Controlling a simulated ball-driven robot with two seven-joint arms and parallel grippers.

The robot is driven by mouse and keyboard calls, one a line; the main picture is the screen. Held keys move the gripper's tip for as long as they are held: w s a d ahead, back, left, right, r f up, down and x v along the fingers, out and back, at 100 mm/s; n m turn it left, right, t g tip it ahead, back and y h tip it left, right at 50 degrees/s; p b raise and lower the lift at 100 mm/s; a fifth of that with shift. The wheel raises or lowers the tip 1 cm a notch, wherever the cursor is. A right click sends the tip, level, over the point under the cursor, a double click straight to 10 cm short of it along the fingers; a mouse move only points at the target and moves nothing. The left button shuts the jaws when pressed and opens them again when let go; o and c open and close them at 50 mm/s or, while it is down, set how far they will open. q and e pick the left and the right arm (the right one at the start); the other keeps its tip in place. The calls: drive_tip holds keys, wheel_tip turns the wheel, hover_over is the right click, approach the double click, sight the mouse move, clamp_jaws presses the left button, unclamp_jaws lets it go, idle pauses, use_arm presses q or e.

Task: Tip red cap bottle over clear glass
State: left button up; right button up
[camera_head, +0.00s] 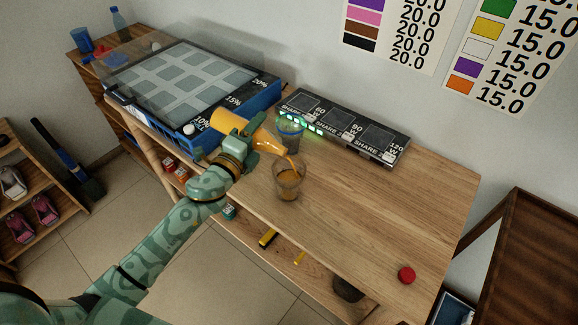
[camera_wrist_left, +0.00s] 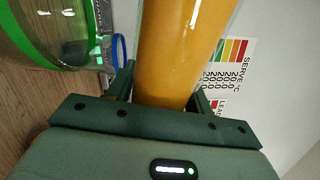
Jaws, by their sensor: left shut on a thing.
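The bottle of orange liquid (camera_head: 230,122) is tilted nearly on its side, its neck pointing right toward the clear glass. My left gripper (camera_head: 249,146) is shut on the bottle above the table. An orange stream runs from the mouth into the clear glass (camera_head: 289,178), which stands upright with some orange liquid inside. The red cap (camera_head: 406,275) lies apart, at the table's right front. In the left wrist view the orange bottle body (camera_wrist_left: 180,50) rises between my fingers (camera_wrist_left: 160,92). My right gripper is not in view.
A blue box with a gridded top (camera_head: 185,88) is at the left.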

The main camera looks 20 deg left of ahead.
use_arm(q)
drive_tip(key=shift+d+m, duration=0.15)
drive_tip(key=shift+m, duration=0.35)
idle(0.5)
drive_tip(key=shift+d+r+m, duration=0.15)
drive_tip(key=shift+r+m, duration=0.1)
drive_tip(key=shift+m, duration=0.15)
